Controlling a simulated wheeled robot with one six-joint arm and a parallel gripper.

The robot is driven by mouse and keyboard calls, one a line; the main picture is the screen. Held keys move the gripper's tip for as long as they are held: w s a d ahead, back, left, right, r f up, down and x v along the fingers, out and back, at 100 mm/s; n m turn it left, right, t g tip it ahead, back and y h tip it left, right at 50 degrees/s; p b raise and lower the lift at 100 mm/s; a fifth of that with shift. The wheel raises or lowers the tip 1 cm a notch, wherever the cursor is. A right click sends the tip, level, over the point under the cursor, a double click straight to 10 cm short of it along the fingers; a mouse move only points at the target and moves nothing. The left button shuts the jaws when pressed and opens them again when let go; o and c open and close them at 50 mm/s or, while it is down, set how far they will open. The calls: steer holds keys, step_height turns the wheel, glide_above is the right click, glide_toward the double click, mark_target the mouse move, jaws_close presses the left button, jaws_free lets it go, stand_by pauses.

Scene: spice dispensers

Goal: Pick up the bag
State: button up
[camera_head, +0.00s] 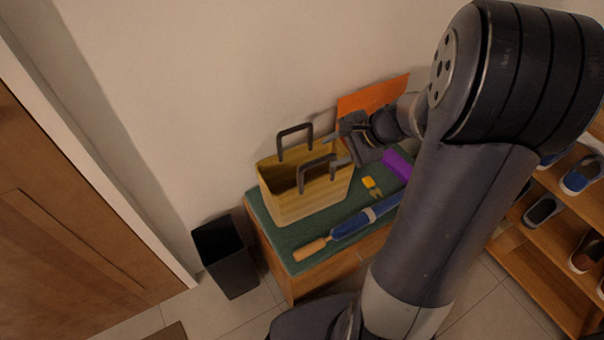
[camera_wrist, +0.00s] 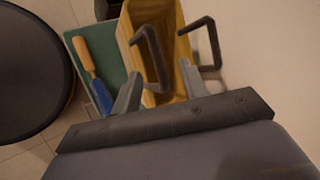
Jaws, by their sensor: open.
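The yellow bag (camera_head: 300,199) stands upright on the green top of a low bench, with two dark handles sticking up. In the wrist view the bag (camera_wrist: 188,78) lies ahead of the fingers, its handles (camera_wrist: 147,40) showing beyond them. My gripper (camera_head: 326,150) is open at the right of the bag, at handle height. In the wrist view my gripper's fingers (camera_wrist: 157,84) are apart, and part of the left handle shows between them. I cannot tell whether either finger touches it.
A blue umbrella (camera_head: 350,226) with an orange handle lies in front of the bag. A small yellow item (camera_head: 369,183), a purple item (camera_head: 396,164) and an orange panel (camera_head: 372,97) are to the right. A black bin (camera_head: 228,262) stands left of the bench (camera_head: 262,222). A shoe rack (camera_head: 546,247) is at right.

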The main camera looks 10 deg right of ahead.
mark_target(318, 161)
steer(key=b+x, duration=0.1)
steer(key=x, duration=0.4)
steer(key=shift+f, duration=0.2)
steer(key=b+x, duration=0.1)
steer(key=x, duration=0.4)
steer(key=shift+d+f, duration=0.1)
steer(key=shift+f, duration=0.2)
steer(key=shift+r, duration=0.1)
jaws_close()
